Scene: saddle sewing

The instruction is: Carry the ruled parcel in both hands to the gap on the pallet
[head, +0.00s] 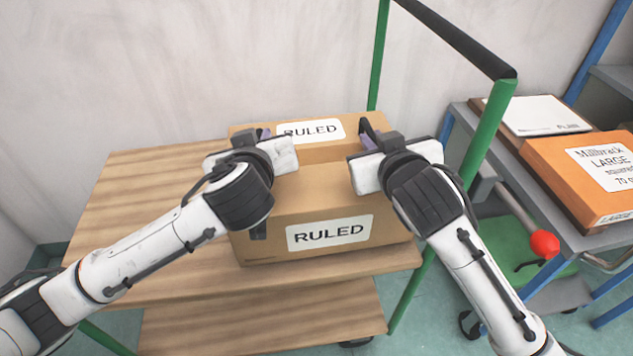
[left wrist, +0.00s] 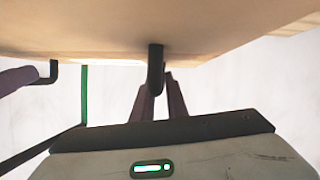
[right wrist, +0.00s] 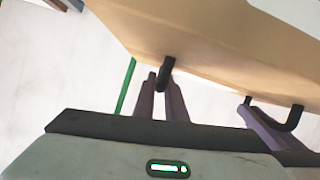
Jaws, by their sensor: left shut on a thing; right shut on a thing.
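The ruled parcel (head: 318,199) is a brown cardboard box with white "RULED" labels, in the middle of the head view over the wooden trolley top (head: 140,200). Whether it rests on the boards or is just clear of them I cannot tell. My left gripper (head: 264,135) is at its left end, with its fingers shut on a black handle (left wrist: 155,68). My right gripper (head: 367,138) is at its right end, shut on another black handle (right wrist: 167,70). Parcel cardboard also fills the top of the left wrist view (left wrist: 220,25) and the right wrist view (right wrist: 215,60). No pallet gap is recognisable.
The trolley has green posts (head: 378,60) and a black handlebar (head: 455,38). A grey cart (head: 500,150) at right carries an orange "Millbrack" parcel (head: 565,160) and a white-topped one (head: 530,115). A red knob (head: 544,243) sticks out low. The trolley's left boards are clear.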

